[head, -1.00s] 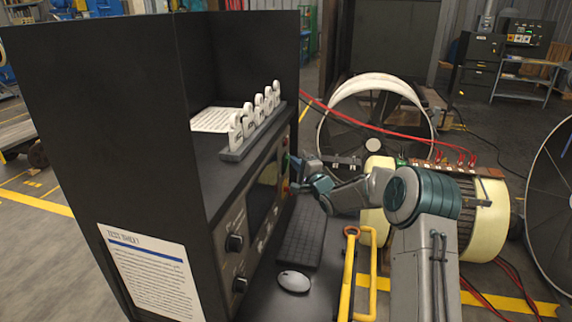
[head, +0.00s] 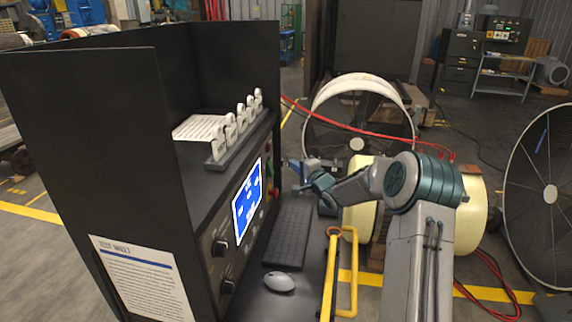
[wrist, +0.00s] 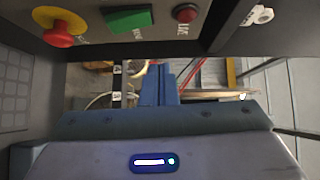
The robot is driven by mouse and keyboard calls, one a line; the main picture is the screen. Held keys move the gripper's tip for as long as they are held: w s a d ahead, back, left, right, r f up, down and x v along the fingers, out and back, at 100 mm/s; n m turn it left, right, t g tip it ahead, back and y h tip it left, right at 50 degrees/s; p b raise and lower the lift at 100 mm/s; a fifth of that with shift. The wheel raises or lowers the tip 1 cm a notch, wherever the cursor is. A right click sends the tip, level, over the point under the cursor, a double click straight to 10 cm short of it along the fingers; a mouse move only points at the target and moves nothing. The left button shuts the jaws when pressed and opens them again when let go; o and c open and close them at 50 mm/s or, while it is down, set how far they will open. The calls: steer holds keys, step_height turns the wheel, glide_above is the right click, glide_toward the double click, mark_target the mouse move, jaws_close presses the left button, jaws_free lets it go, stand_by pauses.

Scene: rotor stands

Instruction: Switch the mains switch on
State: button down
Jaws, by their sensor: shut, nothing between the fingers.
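The console's control panel stands on the left in the head view, with its screen (head: 247,204) lit blue. In the wrist view a green rocker switch (wrist: 129,19), apparently the mains switch, sits on the panel at the top; its small label is hard to read. My gripper (head: 288,163) is just right of the panel in the head view. Its fingers (wrist: 158,85) are together and empty in the wrist view, below the switch in the picture and apparently clear of it. The switch's tilt is not clear.
A red mushroom button on a yellow base (wrist: 60,30) and a small red button or lamp (wrist: 185,13) flank the switch. Rotor stands are to the right.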

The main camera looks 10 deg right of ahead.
steer(key=b+v, duration=0.1)
steer(key=v, duration=0.6)
steer(key=shift+s+a+r, duration=0.2)
steer(key=shift+a+r, duration=0.15)
steer(key=s+a+n+g+h, duration=0.1)
steer(key=s+n+g+h, duration=0.2)
steer(key=s, duration=1.8)
steer(key=s+a+n+g+h, duration=0.2)
steer(key=s+n+g, duration=0.8)
steer(key=s, duration=1.2)
steer(key=shift+s+a+h, duration=0.25)
steer(key=shift+a+h, duration=0.05)
steer(key=shift+h, duration=0.8)
steer(key=c, duration=2.1)
jaws_free()
steer(key=shift+c, duration=0.2)
